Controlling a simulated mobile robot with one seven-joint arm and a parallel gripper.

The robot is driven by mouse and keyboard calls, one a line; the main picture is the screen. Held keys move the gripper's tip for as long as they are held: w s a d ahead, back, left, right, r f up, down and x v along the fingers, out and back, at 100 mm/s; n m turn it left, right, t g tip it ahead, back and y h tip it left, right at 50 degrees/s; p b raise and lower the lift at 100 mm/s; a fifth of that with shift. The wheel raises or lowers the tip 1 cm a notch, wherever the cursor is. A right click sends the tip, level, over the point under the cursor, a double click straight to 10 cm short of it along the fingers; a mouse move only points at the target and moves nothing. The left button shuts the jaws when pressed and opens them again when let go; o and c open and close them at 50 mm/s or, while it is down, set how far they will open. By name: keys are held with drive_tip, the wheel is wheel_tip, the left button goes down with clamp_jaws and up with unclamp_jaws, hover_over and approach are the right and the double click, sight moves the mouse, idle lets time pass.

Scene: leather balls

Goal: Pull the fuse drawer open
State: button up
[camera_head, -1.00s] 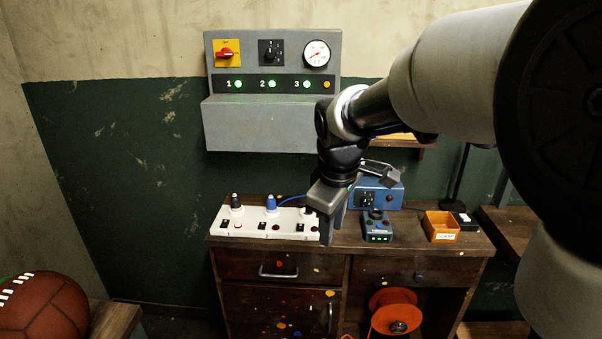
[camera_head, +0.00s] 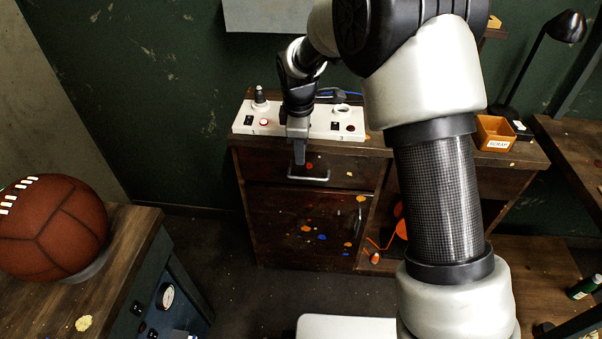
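The drawer (camera_head: 340,170) is a dark wooden front with a metal bar handle (camera_head: 309,178), at the upper left of the paint-spotted wooden cabinet. It looks shut, its front level with the cabinet. My gripper (camera_head: 299,160) points down just in front of the cabinet top's front edge, its fingertips near the left part of the handle. I cannot tell whether the fingers touch the handle. The fingers are seen edge-on, so their opening is hidden.
A white panel (camera_head: 352,122) with knobs and switches lies on the cabinet top behind my gripper. An orange scrap box (camera_head: 493,133) stands at right. A brown leather ball (camera_head: 50,228) rests on a wooden bench at left. The floor before the cabinet is partly clear.

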sight(302, 177)
drive_tip(key=f, duration=0.3)
drive_tip(key=w+f+b, duration=0.1)
drive_tip(key=f, duration=0.3)
drive_tip(key=w+f, duration=0.1)
drive_tip(key=f, duration=0.2)
drive_tip(key=shift+f, duration=0.35)
drive_tip(key=shift+w, duration=0.1)
clamp_jaws()
